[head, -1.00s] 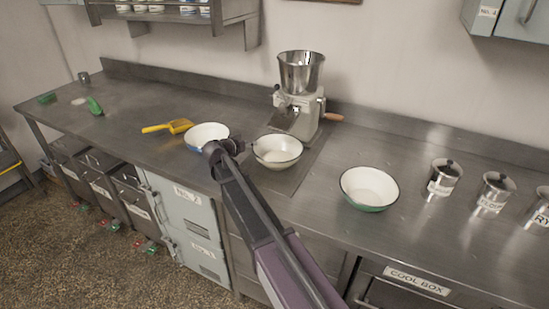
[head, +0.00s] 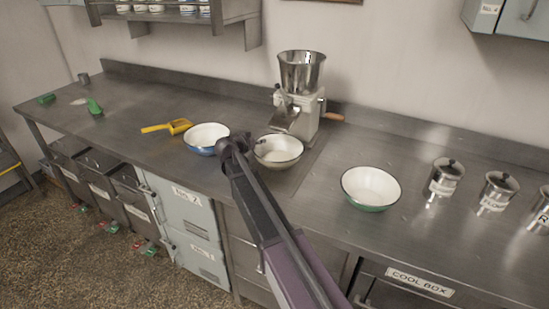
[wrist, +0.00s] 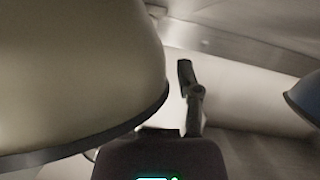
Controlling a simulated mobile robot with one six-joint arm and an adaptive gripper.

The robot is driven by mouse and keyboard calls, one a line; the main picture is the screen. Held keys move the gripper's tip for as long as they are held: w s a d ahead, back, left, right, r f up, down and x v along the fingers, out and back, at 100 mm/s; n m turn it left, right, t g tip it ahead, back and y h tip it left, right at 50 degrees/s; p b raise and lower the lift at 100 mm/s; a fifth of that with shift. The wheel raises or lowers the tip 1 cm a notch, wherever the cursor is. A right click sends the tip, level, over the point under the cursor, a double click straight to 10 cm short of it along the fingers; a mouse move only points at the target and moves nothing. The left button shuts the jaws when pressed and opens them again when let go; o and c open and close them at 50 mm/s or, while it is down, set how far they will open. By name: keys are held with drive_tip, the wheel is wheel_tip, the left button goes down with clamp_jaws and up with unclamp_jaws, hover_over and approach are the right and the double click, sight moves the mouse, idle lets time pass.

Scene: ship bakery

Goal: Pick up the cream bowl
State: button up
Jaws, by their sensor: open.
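The cream bowl (head: 268,161), pale outside with a dark rim, stands on the counter below the mill's spout. In the wrist view its cream side (wrist: 75,75) fills the left, very close, with the dark rim low in the picture. My gripper (head: 236,144) is open at the cream bowl's left side, between it and the blue bowl. One dark finger (wrist: 190,95) shows in the wrist view, right of the cream bowl; the other is hidden behind the bowl. Whether a finger touches the bowl, I cannot tell.
The blue bowl (head: 200,150) is close on the gripper's left; its edge shows in the wrist view (wrist: 308,99). The mill (head: 300,105) stands behind the cream bowl. A green bowl (head: 371,207) and metal canisters (head: 443,180) are to the right.

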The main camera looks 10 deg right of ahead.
clamp_jaws()
drive_tip(key=shift+r, duration=0.2)
idle(0.4)
wheel_tip(320, 180, up, 3)
drive_tip(key=p, duration=0.3)
drive_tip(key=shift+f, duration=0.1)
drive_tip(key=s+d+r+p, duration=0.1)
drive_tip(key=s+d, duration=0.1)
drive_tip(key=s, duration=0.5)
drive_tip(key=s+d+p, duration=0.1)
drive_tip(key=s, duration=0.7)
drive_tip(key=shift+s+d+r, duration=0.3)
drive_tip(key=shift+d+r, duration=0.05)
drive_tip(key=shift+r, duration=0.05)
